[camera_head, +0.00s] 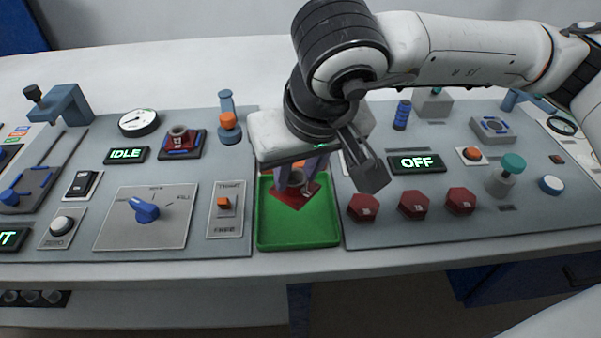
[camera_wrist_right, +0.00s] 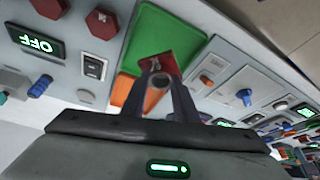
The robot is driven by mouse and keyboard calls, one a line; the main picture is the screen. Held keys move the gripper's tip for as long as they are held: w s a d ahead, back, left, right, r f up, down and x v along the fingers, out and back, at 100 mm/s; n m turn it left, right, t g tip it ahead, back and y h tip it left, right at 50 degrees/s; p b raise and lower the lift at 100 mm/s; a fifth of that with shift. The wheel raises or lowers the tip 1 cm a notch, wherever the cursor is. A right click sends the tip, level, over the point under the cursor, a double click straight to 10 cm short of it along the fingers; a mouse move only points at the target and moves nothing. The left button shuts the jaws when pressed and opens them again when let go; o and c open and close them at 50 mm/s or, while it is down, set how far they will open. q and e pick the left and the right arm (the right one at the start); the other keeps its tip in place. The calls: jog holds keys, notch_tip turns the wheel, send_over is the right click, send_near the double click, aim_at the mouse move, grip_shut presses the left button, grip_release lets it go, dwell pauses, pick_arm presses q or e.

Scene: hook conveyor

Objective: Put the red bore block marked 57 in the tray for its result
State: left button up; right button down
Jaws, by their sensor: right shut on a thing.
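My right gripper (camera_head: 299,172) is shut on a red bore block (camera_head: 293,196) with a grey round bore. The block is over the green tray (camera_head: 298,240), toward its far end, and looks turned relative to the tray; I cannot tell whether it touches the floor. In the right wrist view the fingers (camera_wrist_right: 162,92) close around the bore part, and the red block (camera_wrist_right: 170,60) shows against the green tray (camera_wrist_right: 146,22). An orange tray (camera_wrist_right: 127,92) adjoins the green one. The block's number is not readable. My left gripper is not in view.
A second red bore block (camera_head: 180,140) sits on a dark holder on the left panel. A selector knob (camera_head: 146,210) and orange switch (camera_head: 224,203) stand left of the green tray.

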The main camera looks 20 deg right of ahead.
aim_at(300, 195)
jog(key=shift+f, duration=0.55)
notch_tip(300, 195, down, 4)
jog(key=b, duration=0.3)
jog(key=shift+f+b, duration=0.3)
jog(key=shift+b, duration=0.1)
jog(key=shift+r, duration=0.1)
jog(key=shift+s+b, duration=0.1)
jog(key=shift+b, duration=0.3)
jog(key=shift+f+b, duration=0.45)
jog(key=shift+b, duration=0.9)
dwell(1.4)
jog(key=shift+s+f+b, duration=0.1)
jog(key=shift+f+b, duration=0.1)
jog(key=shift+b, duration=0.3)
dwell(2.0)
jog(key=c, duration=0.9)
grip_release()
